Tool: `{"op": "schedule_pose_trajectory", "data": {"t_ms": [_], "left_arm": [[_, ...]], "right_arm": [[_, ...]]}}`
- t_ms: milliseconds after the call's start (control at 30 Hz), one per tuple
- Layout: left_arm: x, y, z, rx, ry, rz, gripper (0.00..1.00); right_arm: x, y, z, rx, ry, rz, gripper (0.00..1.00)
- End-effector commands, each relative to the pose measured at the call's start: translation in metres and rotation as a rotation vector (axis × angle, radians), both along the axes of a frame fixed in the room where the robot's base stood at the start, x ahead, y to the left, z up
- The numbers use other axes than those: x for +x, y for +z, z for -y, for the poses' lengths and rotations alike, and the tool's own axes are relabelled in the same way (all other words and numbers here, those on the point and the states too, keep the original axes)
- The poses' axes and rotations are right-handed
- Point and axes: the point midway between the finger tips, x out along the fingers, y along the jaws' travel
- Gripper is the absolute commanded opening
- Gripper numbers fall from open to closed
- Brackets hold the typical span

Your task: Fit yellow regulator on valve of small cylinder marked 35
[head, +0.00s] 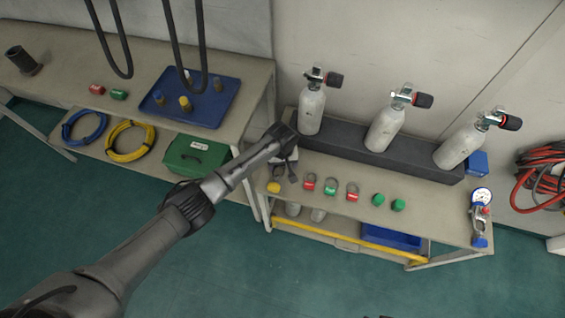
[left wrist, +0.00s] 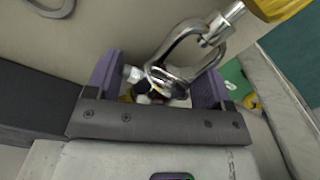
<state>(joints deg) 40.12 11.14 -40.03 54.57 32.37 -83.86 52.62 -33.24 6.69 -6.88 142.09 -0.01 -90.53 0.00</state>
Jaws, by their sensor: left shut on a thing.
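My left gripper (left wrist: 157,85) has its two purple fingers on either side of a shiny metal yoke (left wrist: 190,52) with a yellow knob (left wrist: 282,6), which I take as the yellow regulator. In the head view the yellow knob (head: 273,187) shows below the gripper (head: 279,165), near the bench's left front edge. The gripper hides most of the rest of the regulator. Three pale cylinders with valves stand in a dark rack: left (head: 311,110), middle (head: 384,130) and right (head: 460,147). Their markings are too small to read. The right gripper is not in view.
Red-knobbed (head: 310,184) and green-knobbed (head: 330,189) yokes and green caps (head: 378,200) lie along the bench front. A gauge (head: 481,197) is at the right end. A blue tray (head: 223,112) and a green box (head: 196,155) are at left.

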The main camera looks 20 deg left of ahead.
Motion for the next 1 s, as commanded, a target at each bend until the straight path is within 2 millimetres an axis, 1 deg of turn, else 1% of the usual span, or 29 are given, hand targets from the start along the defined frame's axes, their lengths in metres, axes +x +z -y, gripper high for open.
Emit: {"op": "schedule_pose_trajectory", "data": {"t_ms": [567, 600, 833, 1000], "left_arm": [[0.0006, -0.0066, 0.0007, -0.002, -0.001, 0.001, 0.3], [0.0006, -0.0064, 0.0006, -0.001, -0.001, 0.002, 0.78], [0.0003, -0.0069, 0.0003, -0.001, -0.001, 0.0, 1.0], [-0.0008, -0.0086, -0.0001, 0.001, 0.0, -0.003, 1.0]], "right_arm": [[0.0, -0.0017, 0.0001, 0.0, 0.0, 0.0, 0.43], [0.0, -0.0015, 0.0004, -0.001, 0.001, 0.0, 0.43], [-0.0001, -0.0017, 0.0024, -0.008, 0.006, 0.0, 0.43], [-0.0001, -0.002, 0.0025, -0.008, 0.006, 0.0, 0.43]]}}
